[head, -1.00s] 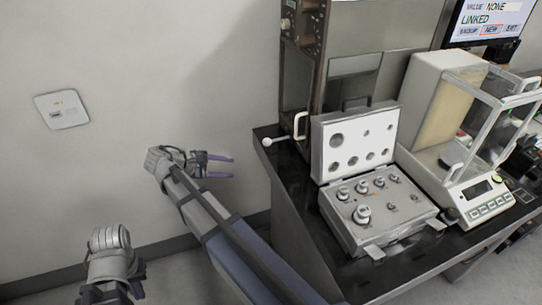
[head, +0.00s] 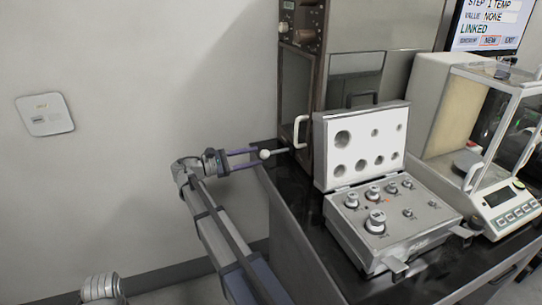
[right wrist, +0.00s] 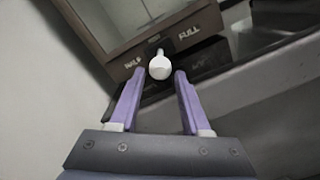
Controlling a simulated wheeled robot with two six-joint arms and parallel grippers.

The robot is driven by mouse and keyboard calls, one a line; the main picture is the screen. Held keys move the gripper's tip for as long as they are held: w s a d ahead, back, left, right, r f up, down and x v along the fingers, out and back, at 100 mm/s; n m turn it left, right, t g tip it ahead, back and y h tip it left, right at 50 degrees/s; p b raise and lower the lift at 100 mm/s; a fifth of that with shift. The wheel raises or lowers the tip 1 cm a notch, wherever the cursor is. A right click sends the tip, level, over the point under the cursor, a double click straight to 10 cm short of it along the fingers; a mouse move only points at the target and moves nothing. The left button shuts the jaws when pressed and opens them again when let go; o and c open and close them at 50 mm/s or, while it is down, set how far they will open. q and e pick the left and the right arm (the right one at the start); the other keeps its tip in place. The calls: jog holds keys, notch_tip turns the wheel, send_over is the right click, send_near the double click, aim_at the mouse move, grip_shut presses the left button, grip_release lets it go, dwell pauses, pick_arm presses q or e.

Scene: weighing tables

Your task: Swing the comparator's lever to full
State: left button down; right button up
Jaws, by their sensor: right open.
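The comparator is a brown cabinet (head: 303,75) with a glass front. Its lever (head: 277,152) sticks out at the lower left of the cabinet and ends in a white ball knob (head: 265,154). In the right wrist view the knob (right wrist: 160,67) sits below and between the "HALF" label on the left and the "FULL" label on the right. My right gripper (head: 256,158) is open, with its purple fingers pointing at the knob. In the right wrist view the knob lies between the fingertips (right wrist: 160,74), with gaps on both sides. My left gripper's fingers are out of view.
An open grey weight case (head: 350,228) with several weights stands on the black table (head: 300,205), right of the lever. A balance with a glass shield (head: 515,120) and a screen (head: 490,25) are farther right. The wall on the left carries a switch plate (head: 45,115).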

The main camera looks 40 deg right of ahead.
aim_at(271, 153)
jog(key=x, duration=0.7)
jog(key=shift+f, duration=0.1)
grip_shut()
jog(key=shift+a, duration=0.1)
dwell(1.2)
